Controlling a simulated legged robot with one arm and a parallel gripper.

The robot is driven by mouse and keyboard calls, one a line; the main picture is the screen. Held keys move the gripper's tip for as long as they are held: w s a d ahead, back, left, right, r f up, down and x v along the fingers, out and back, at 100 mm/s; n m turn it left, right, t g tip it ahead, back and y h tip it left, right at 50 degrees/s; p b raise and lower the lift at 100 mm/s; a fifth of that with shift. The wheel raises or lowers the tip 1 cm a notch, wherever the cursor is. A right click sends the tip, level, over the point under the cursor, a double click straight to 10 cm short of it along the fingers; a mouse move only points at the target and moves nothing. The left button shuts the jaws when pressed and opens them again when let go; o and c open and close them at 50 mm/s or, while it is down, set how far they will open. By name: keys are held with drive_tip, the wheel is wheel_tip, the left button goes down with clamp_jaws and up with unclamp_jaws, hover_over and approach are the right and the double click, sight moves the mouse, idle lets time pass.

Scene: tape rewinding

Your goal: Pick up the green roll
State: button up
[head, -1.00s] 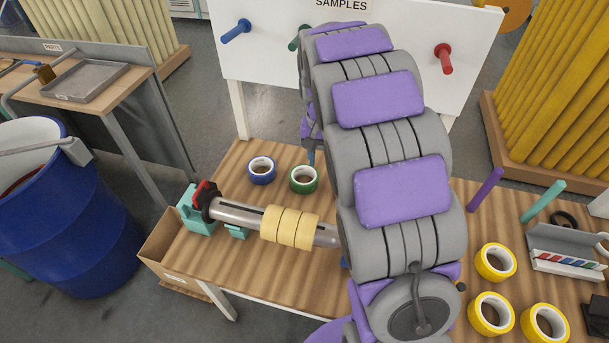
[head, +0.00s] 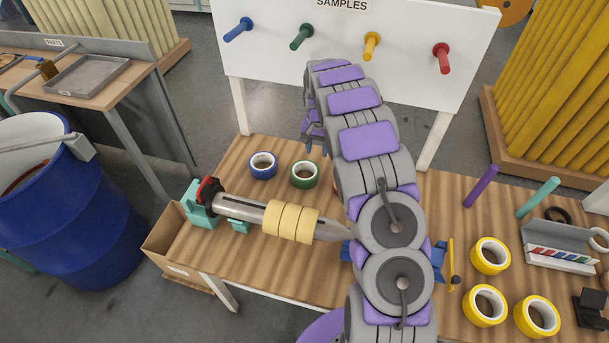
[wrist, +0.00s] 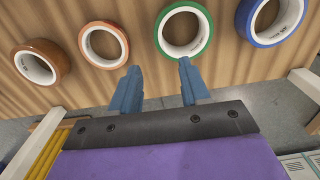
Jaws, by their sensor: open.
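The green roll (head: 304,183) lies flat on the wooden table beside the blue roll (head: 263,174) in the head view. In the wrist view the green roll (wrist: 206,38) is at the top, beyond my fingertips, with the blue roll (wrist: 246,32) to its right. My gripper (wrist: 157,66) is open and empty, with its two blue fingers apart, pointing toward the green roll and not around it. In the head view my gripper (head: 314,143) is small, partly hidden by my arm, just beyond the green roll.
Two orange-brown rolls (wrist: 124,40) lie left of the green one. A white SAMPLES board (head: 270,68) with coloured pegs stands behind the table. A spindle (head: 235,206) with pale yellow rolls lies in front of the green roll. Several yellow rolls (head: 490,270) lie at the right.

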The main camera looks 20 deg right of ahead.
sight(317, 172)
wheel_tip(317, 172, down, 9)
drive_tip(key=shift+r+b, duration=0.1)
drive_tip(key=shift+b, duration=0.65)
drive_tip(key=shift+s+d+f+b, duration=0.1)
drive_tip(key=shift+f+b, duration=0.3)
drive_tip(key=shift+f, duration=0.9)
drive_tip(key=shift+d+f+b, duration=0.1)
drive_tip(key=shift+f+b, duration=0.25)
drive_tip(key=shift+f, duration=0.95)
drive_tip(key=shift+c, duration=0.4)
clamp_jaws()
